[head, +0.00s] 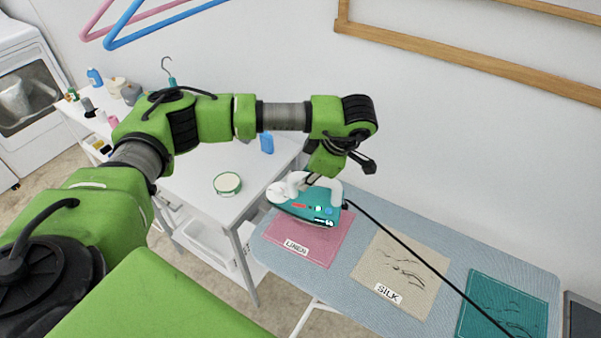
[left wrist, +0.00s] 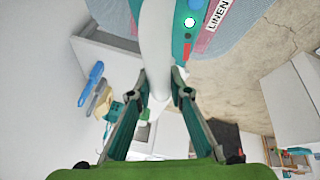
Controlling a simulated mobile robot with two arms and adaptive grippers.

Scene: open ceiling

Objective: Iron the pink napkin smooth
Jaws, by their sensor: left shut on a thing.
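The pink napkin (head: 318,246) lies on the left part of the ironing board, with a LINEN label at its front edge. Its visible part looks flat, with no dark crease lines. The teal and white iron (head: 302,208) is over its back left part and hides that area. I cannot tell whether the soleplate touches the cloth. My left gripper (head: 312,181) is shut on the iron's white handle, which also shows between the fingers (left wrist: 163,93) in the left wrist view. My right gripper is not in view.
On the blue ironing board (head: 350,298), a creased beige SILK napkin (head: 398,277) and a creased teal napkin (head: 503,305) lie to the right. The iron's black cord crosses over them. A white table (head: 200,190) with a round tin (head: 227,184) stands left of the board.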

